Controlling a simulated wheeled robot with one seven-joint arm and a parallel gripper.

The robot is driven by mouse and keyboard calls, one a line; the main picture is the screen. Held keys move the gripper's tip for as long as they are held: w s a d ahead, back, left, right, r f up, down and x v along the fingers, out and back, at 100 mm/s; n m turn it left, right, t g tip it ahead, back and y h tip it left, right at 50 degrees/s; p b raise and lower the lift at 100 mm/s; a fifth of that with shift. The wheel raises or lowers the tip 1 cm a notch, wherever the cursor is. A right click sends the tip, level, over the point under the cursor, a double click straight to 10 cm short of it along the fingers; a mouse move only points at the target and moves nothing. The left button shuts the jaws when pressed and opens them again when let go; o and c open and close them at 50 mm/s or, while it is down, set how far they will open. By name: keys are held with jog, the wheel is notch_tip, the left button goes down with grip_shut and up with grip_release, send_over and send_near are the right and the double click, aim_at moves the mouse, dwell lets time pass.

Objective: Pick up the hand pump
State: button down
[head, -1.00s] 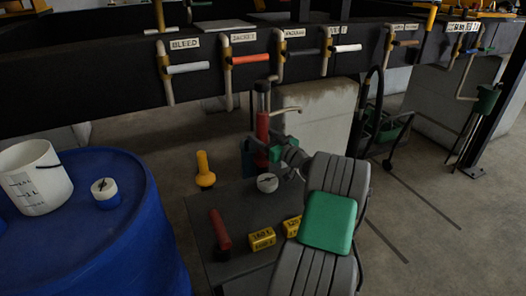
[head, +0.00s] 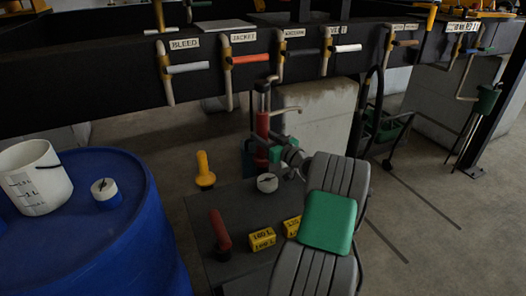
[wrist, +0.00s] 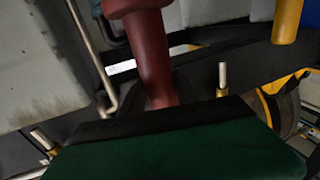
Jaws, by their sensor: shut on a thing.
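The hand pump (head: 262,124) is a red upright cylinder with a pale handle at its top and a thin pale spout to the right. It stands at the far edge of the dark table, in front of the pale block. My gripper (head: 274,154) has green fingers and is shut on the red body, low down and from the right. In the wrist view the red pump body (wrist: 152,55) rises behind the dark edge of the green pad. The pump's foot is hidden, so I cannot tell whether it touches the surface below.
The dark table (head: 205,215) also holds a yellow torch-like thing (head: 203,168), a round gauge (head: 267,183), a red-handled thing (head: 220,229) and yellow labelled blocks (head: 262,239). A blue drum (head: 130,230) stands left. A dark beam with valve handles (head: 187,68) crosses behind the pump.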

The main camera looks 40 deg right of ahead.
notch_tip(320, 180, up, 28)
jog(key=p, duration=0.3)
jog(key=shift+r, duration=0.15)
dwell(0.5)
jog(key=shift+a, duration=0.1)
